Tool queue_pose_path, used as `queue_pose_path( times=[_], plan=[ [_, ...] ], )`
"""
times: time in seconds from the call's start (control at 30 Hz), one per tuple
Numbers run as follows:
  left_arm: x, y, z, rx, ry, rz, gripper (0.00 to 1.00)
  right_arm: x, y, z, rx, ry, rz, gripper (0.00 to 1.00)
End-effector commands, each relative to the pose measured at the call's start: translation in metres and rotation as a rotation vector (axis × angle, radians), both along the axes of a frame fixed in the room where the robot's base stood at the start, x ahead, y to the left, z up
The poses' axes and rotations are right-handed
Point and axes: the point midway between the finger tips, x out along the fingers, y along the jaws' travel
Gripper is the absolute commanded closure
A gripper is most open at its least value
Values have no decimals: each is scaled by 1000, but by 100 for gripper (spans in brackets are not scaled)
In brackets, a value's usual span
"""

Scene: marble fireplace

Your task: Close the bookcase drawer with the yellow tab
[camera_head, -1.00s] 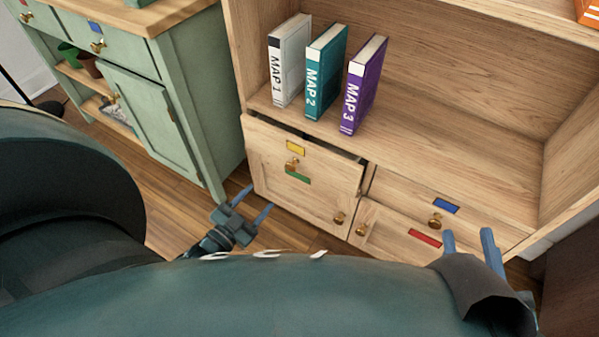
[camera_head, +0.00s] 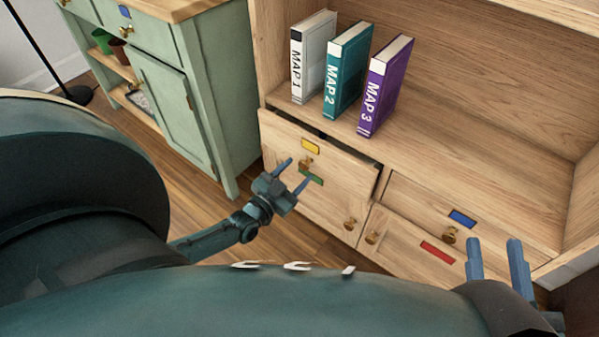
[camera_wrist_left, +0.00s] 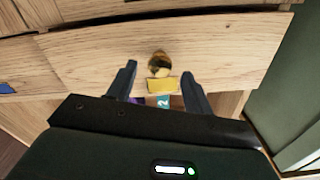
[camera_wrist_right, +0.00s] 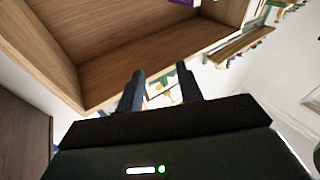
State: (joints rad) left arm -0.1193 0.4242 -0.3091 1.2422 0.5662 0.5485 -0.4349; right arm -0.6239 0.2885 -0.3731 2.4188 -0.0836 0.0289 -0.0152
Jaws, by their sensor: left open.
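The drawer with the yellow tab (camera_head: 311,146) is a light wood front (camera_head: 345,172) at the left of the bookcase. It stands a little out, with a dark gap behind its top edge. Its brass knob (camera_head: 306,161) sits just under the tab and also shows in the left wrist view (camera_wrist_left: 158,64). My left gripper (camera_head: 299,170) is open and empty in front of this drawer. In the left wrist view its fingers (camera_wrist_left: 159,70) lie either side of the knob; I cannot tell whether they touch the front. My right gripper (camera_head: 494,242) is open and empty at the lower right.
Books Map 1 (camera_head: 313,60), Map 2 (camera_head: 347,70) and Map 3 (camera_head: 385,85) stand on the shelf above. A green tab (camera_head: 311,177) is below the yellow one; blue (camera_head: 462,218) and red (camera_head: 437,252) tabs are to the right. A green cabinet (camera_head: 215,95) stands at left.

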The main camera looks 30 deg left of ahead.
Motion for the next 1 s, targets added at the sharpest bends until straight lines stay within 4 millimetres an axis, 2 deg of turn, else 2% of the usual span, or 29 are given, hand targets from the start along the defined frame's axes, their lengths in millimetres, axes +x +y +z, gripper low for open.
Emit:
queue_pose_path(
  times=[0.1,0.2,0.5,1.0],
  plan=[
    [14,-1,-2,1,0,1,49,1,1,-1,10,-3,6,64],
    [19,-1,-1,0,1,1,49,1,0,0,16,-6,10,64],
    [21,-2,0,0,1,0,49,0,0,4,19,-11,12,64],
    [21,-2,0,0,1,0,89,0,0,0,14,-4,11,64]
  ],
)
